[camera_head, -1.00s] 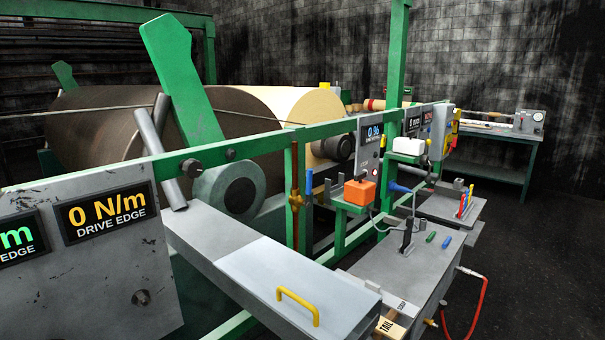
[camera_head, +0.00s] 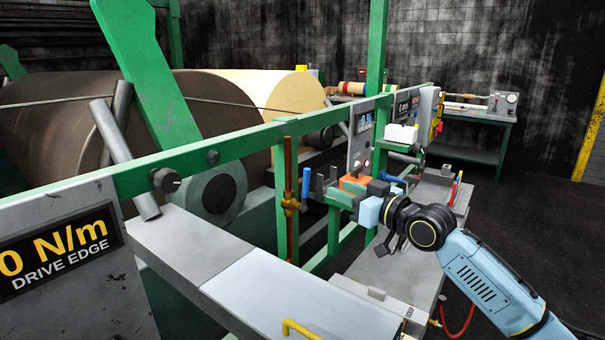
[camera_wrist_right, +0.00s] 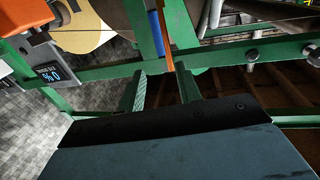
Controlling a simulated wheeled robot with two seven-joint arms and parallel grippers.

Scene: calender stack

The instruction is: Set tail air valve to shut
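A vertical copper pipe (camera_head: 289,160) with a brass valve body (camera_head: 290,203) stands by the green frame. A blue lever (camera_head: 306,182) stands upright beside it; I take this to be the tail air valve, though no label on it is readable. My right gripper (camera_head: 326,182) is just right of the lever, apart from it. In the right wrist view, the two fingers of the right gripper (camera_wrist_right: 162,88) are spread with nothing between them. The blue lever (camera_wrist_right: 158,32) and copper pipe (camera_wrist_right: 168,52) lie beyond the fingertips. My left gripper is out of view.
An orange box (camera_head: 353,183) and a grey display panel (camera_head: 361,138) are close to the right gripper. A grey cover with a yellow handle (camera_head: 300,329) lies in front. Dark floor is free at right.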

